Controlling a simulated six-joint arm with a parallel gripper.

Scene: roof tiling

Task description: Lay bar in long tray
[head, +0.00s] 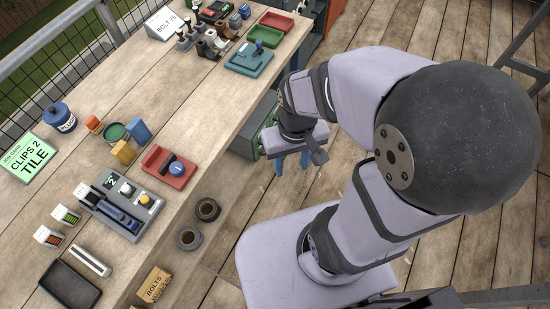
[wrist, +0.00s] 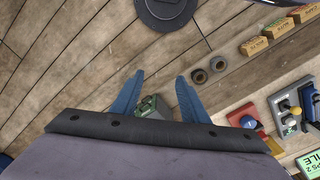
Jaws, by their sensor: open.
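A pale silver bar (head: 91,260) lies flat on the workbench at the lower left of the head view. A black long tray (head: 69,287) lies just below and left of it, apart from the bar and apparently empty. My gripper (head: 292,163) hangs off the bench's right edge, pointing down, far to the right of both. In the wrist view my gripper (wrist: 157,92) has its two blue fingers spread apart with nothing held between them. The bar and tray are not visible in the wrist view.
A grey control box (head: 123,205) stands above the bar, beside a red tray (head: 168,166). Two dark rings (head: 207,209) and a bolts box (head: 154,284) sit near the bench edge. Small white boxes (head: 49,236) stand left. Bare wood lies between the bar and rings.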

